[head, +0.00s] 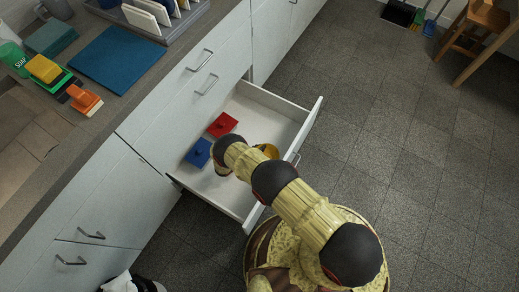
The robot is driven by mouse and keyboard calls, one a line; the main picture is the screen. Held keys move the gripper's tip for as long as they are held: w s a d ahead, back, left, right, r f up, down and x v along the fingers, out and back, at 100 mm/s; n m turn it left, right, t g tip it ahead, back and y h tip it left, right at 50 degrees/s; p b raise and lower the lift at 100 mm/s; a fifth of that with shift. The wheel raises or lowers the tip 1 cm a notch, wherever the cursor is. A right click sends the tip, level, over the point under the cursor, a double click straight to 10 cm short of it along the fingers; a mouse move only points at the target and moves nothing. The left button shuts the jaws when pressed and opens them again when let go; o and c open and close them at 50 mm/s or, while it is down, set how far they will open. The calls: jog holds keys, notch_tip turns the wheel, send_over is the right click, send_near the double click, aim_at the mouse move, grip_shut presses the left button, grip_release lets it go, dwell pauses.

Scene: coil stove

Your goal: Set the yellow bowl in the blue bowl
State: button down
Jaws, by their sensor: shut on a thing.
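The end of my arm, with my gripper (222,169), is over the left part of the open drawer in the head view. My gripper is small and mostly covered by my wrist. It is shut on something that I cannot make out. A yellow round thing (268,150), which looks like the yellow bowl, shows over the drawer's right part, just behind my arm, which partly hides it. I cannot tell whether it touches my gripper. I cannot make out a blue bowl for certain; my arm covers part of the drawer.
The open drawer (295,110) holds a blue square thing with a knob (198,152) and a similar red one (222,124). The counter has a blue board (117,73), sponges and a green soap bottle (13,58). A wooden stool (487,18) stands far right. The floor between is clear.

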jog(key=shift+f, duration=0.1)
jog(key=c, duration=1.8)
grip_release()
jog(key=shift+o, duration=0.2)
jog(key=shift+r, duration=0.25)
jog(key=p+v, duration=0.3)
jog(key=v, duration=0.9)
